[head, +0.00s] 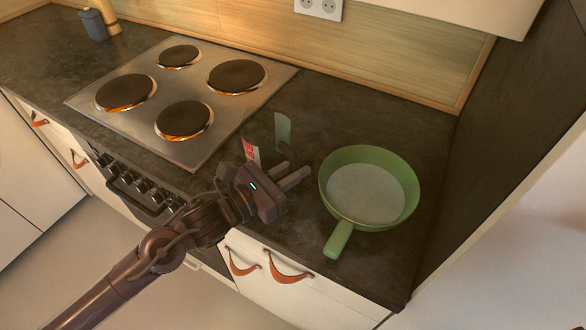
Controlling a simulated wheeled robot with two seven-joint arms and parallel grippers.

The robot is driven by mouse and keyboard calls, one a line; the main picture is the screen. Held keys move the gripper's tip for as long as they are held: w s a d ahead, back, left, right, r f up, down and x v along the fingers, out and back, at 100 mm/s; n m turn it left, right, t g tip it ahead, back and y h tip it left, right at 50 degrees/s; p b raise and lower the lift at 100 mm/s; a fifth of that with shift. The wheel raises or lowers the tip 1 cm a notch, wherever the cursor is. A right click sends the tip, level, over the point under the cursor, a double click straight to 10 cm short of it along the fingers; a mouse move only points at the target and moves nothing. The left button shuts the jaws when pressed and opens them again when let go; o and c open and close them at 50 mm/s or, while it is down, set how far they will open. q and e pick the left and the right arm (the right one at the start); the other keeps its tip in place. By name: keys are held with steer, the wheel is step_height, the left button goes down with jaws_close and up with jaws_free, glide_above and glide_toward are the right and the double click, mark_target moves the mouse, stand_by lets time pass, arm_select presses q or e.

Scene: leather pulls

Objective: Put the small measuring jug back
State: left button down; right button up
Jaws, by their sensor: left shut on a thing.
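My left gripper (292,176) is over the dark worktop, between the hob and the green pan. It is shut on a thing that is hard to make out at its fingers. A pale grey-green upright piece (283,127) stands just beyond the fingers. A small white piece with red marks (250,150) shows beside the gripper's left edge. These look like parts of the small measuring jug, largely see-through or hidden, but I cannot make out its full outline. I cannot tell whether it touches the worktop. My right gripper is not in view.
A green pan (366,190) stands close to the right of the gripper, its handle toward the front edge. A hob (185,95) with several dark plates lies to the left. A grey container (94,25) stands far left. Worktop behind the pan (390,115) is clear.

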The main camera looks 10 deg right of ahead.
arm_select(q)
steer(key=shift+f, duration=0.2)
steer(key=c, duration=1.4)
jaws_free()
steer(key=shift+r, duration=0.1)
steer(key=shift+o, duration=0.2)
steer(key=shift+r+p, duration=0.3)
steer(key=shift+p, duration=0.1)
steer(key=b+v, duration=0.1)
steer(key=v, duration=0.2)
steer(key=b+v, duration=0.1)
steer(key=v, duration=0.3)
steer(key=b+v, duration=0.1)
steer(key=v, duration=0.2)
steer(key=shift+s+a+f, duration=0.2)
steer(key=shift+f, duration=0.1)
steer(key=shift+v, duration=0.8)
steer(key=shift+r, duration=0.15)
